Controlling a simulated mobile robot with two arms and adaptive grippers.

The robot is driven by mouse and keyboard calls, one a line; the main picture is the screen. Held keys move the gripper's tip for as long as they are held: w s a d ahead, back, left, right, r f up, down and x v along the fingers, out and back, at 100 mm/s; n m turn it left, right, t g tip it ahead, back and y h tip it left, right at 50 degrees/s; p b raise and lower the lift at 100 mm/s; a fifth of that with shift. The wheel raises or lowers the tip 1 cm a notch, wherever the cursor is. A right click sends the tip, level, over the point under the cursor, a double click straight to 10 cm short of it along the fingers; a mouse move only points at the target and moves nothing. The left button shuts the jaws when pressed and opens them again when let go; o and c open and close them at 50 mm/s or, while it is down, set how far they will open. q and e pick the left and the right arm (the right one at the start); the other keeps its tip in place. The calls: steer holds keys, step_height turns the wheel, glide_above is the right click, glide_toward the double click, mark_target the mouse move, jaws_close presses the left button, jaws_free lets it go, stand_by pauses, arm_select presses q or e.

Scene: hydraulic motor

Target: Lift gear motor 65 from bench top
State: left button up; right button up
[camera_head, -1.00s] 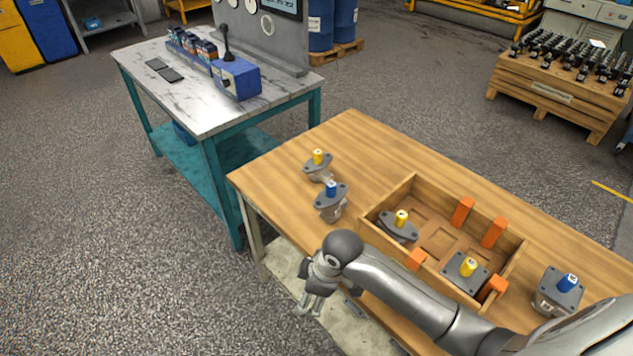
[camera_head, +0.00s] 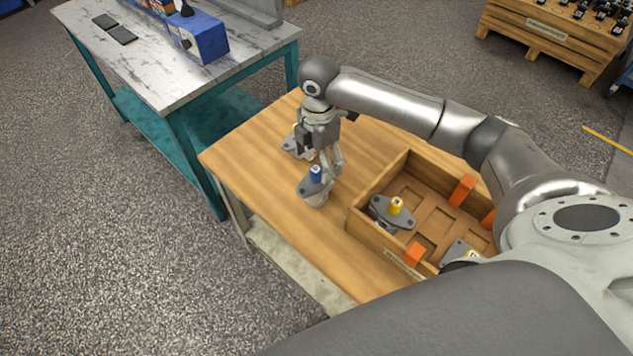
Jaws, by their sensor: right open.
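Two grey gear motors stand on the wooden bench top (camera_head: 270,215) near its left end. The nearer motor (camera_head: 312,193) has a blue cap on its shaft. The farther motor (camera_head: 290,146) is mostly hidden behind my right gripper. My right gripper (camera_head: 326,165) points down, open, just above and behind the blue-capped motor and in front of the farther one. From this angle I cannot tell whether its fingers touch either motor. I cannot read the number 65 on any motor. My left gripper is not in view.
A wooden divided box (camera_head: 375,246) stands right of the motors, holding a yellow-capped motor (camera_head: 393,213), another motor (camera_head: 462,252) partly hidden by my arm, and orange blocks (camera_head: 462,190). A marble-topped table (camera_head: 165,75) stands behind left. The bench's front left is clear.

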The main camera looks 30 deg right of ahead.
mark_target(316, 178)
step_height(316, 178, down, 3)
steer(key=shift+w+r, duration=0.1)
steer(key=f, duration=0.3)
steer(key=f+p, duration=0.1)
steer(key=shift+a+f, duration=0.2)
steer(key=shift+a, duration=0.05)
steer(key=shift+f, duration=0.45)
steer(key=c, duration=1.7)
steer(key=shift+r, duration=0.15)
jaws_close()
